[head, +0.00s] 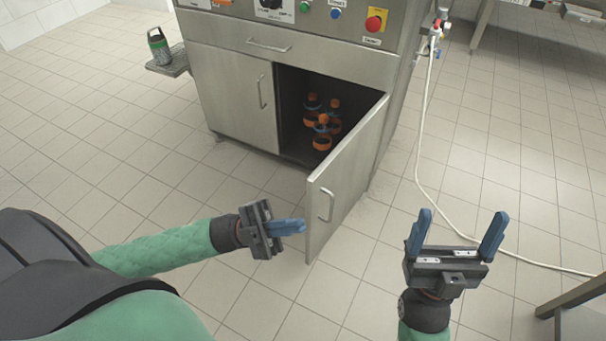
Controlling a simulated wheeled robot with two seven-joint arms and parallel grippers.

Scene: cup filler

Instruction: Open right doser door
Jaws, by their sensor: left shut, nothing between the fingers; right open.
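The right doser door (345,178) is a steel panel with a bar handle (326,205). It stands swung well out from the cabinet, so the right compartment (291,113) is exposed. My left gripper (303,226) is shut and empty, with its blue fingertips close to the free edge of the door, left of the handle. I cannot tell whether they touch it. My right gripper (458,222) is open and empty, to the right of the door and clear of it, fingers pointing away from me.
Several orange and dark bottles (322,125) stand inside the compartment. The left door (233,97) is closed. A control panel with a red button (375,22) is above. A white hose (421,150) runs along the floor at right. The tiled floor in front is clear.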

